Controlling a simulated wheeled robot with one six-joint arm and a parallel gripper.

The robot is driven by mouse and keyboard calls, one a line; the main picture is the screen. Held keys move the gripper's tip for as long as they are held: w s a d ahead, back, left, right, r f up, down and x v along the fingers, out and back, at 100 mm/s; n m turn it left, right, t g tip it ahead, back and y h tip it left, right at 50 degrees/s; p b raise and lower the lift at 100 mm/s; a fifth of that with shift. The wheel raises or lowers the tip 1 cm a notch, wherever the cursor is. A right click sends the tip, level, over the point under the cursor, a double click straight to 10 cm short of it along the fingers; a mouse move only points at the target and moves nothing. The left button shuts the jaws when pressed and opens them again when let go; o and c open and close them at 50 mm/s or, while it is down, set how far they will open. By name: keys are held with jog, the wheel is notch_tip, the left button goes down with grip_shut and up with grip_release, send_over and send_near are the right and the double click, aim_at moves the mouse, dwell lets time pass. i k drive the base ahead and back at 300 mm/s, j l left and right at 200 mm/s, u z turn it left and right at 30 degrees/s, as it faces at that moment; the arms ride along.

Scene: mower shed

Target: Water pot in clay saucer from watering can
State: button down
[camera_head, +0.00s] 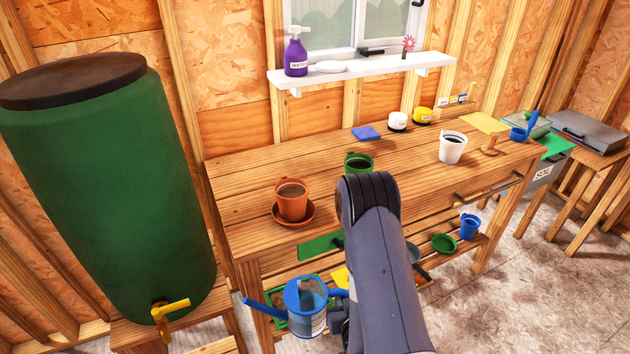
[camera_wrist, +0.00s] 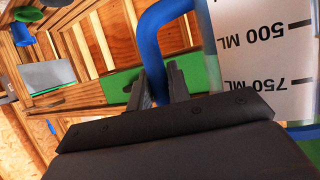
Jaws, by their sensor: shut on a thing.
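The watering can (camera_head: 306,318) has a clear body with a blue rim, a blue spout pointing left and a blue handle. It is in front of the bench's front edge, below the top. My gripper (camera_head: 338,312) is shut on the blue handle (camera_wrist: 153,40); the wrist view shows the handle between both fingers and the 500 and 750 ML marks upside down on the body. The terracotta pot (camera_head: 291,204) holds dark soil and stands in the clay saucer (camera_head: 309,215) on the bench's left front, up and slightly left of the can.
A green barrel (camera_head: 110,190) with a yellow tap (camera_head: 171,309) stands left. On the bench (camera_head: 240,180) are a green pot (camera_head: 358,167) and a white pot (camera_head: 452,152). A shelf below the bench holds a green bowl and blue cup (camera_head: 468,228). My arm hides part of the bench front.

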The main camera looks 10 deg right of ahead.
aim_at(291, 194)
jog(key=i+l, duration=0.1)
jog(key=l, duration=0.35)
jog(key=i+l, duration=0.1)
jog(key=l, duration=0.4)
jog(key=i+l, duration=0.1)
jog(key=l, duration=0.35)
jog(key=i+l, duration=0.1)
jog(key=l, duration=0.4)
jog(key=i+l, duration=0.1)
jog(key=l, duration=0.35)
jog(key=i+l, duration=0.1)
jog(key=l, duration=0.4)
jog(key=i+j+u, duration=0.05)
